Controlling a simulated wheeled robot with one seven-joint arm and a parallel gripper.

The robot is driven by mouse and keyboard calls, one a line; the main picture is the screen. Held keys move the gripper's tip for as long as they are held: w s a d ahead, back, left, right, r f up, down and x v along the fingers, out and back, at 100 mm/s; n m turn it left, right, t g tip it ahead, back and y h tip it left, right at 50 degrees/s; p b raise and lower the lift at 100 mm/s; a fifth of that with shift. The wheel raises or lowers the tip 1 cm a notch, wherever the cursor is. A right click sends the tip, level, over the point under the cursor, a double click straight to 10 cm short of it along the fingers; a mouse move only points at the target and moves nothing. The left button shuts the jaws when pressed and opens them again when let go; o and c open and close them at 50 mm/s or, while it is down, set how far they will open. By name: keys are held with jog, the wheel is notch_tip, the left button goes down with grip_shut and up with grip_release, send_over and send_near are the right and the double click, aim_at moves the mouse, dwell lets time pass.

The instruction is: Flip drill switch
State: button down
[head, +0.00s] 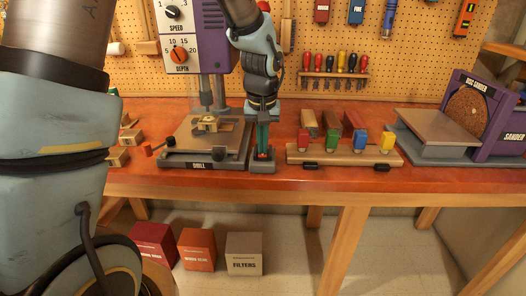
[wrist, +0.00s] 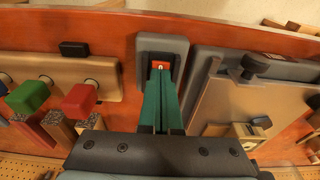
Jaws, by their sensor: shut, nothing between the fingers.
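The purple and white drill press (head: 208,35) stands at the back of the orange workbench, with a grey base marked DRILL. Right of that base sits a grey switch box (head: 262,167) with a small orange-red switch (head: 263,154). In the wrist view the box (wrist: 177,47) and the switch (wrist: 160,65) lie just beyond my fingertips. My gripper (head: 263,147) points down over the box, its green fingers shut together and empty. In the wrist view the fingertips (wrist: 160,76) cover part of the box; whether they touch the switch I cannot tell.
A wooden rack with coloured clamp-like blocks (head: 387,140) stands close right of the box. The drill base plate (head: 200,160) is close left. A disc sander (head: 470,115) fills the bench's right end. Boxes (head: 244,254) stand on the floor below.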

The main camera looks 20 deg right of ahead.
notch_tip(320, 180, up, 7)
jog(key=p, duration=0.5)
dwell(0.4)
jog(key=s+a+n, duration=0.2)
jog(key=a, duration=1.3)
jog(key=s+a+n, duration=0.1)
jog(key=a, duration=1.4)
jog(key=shift+s+r+n+y, duration=0.15)
jog(key=shift+s+n+y, duration=0.15)
jog(key=shift+s+n, duration=0.1)
